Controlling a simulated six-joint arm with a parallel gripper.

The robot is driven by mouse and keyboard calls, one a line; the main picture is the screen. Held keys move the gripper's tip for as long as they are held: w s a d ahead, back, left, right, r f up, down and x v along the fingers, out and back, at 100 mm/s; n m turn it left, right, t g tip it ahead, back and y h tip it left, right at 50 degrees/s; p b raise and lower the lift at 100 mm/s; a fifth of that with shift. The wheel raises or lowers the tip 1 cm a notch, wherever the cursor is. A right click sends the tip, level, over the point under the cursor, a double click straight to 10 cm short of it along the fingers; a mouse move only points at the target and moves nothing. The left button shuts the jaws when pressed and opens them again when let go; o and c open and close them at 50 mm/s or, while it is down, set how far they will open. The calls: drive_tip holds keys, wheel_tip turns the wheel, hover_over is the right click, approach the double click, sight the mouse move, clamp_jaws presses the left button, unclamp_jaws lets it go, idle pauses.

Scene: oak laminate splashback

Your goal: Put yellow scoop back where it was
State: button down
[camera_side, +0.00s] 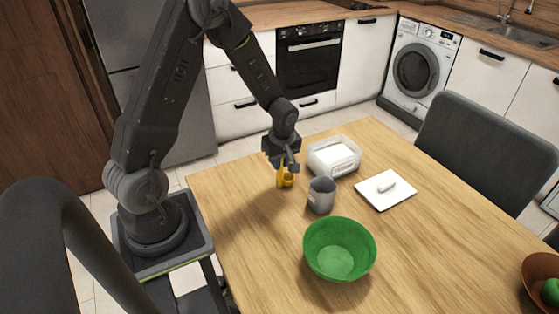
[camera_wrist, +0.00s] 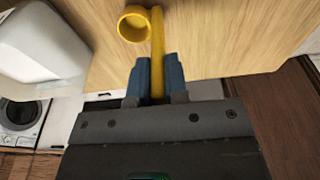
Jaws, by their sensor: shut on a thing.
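The yellow scoop (camera_side: 287,181) is held below my gripper (camera_side: 283,162), over the table's far left part in the side view. In the wrist view my gripper (camera_wrist: 156,78) has its two blue fingers shut on the handle of the yellow scoop (camera_wrist: 157,40), and the round cup points away from the fingers. I cannot tell whether the scoop touches the table. A clear container with white contents (camera_side: 333,155) stands just right of the gripper. It also shows at the left of the wrist view (camera_wrist: 40,45).
A grey cup (camera_side: 321,195) stands close to the right of the scoop. A green bowl (camera_side: 339,250) is nearer the camera. A white board with a small white piece (camera_side: 385,190) lies to the right. A brown bowl (camera_side: 541,281) with green fruit is at the right edge. The table's left part is clear.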

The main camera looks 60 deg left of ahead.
drive_tip(key=shift+f, duration=0.1)
drive_tip(key=c, duration=1.1)
unclamp_jaws()
wheel_tip(320, 180, up, 12)
drive_tip(key=d, duration=0.2)
drive_tip(key=shift+s+d+r+m+t+h, duration=0.3)
drive_tip(key=shift+s+d+r+m+t, duration=0.65)
drive_tip(key=shift+s+d+r+m, duration=1.75)
drive_tip(key=shift+s+d+r+m+t+h, duration=0.3)
drive_tip(key=shift+s+d+r+m+t, duration=0.6)
drive_tip(key=shift+s+d+r+m, duration=1.85)
drive_tip(key=shift+s+d+r+m+t+h, duration=0.3)
drive_tip(key=shift+s+d+r+m+t, duration=1.1)
drive_tip(key=shift+m, duration=2.15)
drive_tip(key=shift+s+d+r+g, duration=0.1)
drive_tip(key=shift+s+d+g, duration=0.35)
drive_tip(key=shift+s+d, duration=0.2)
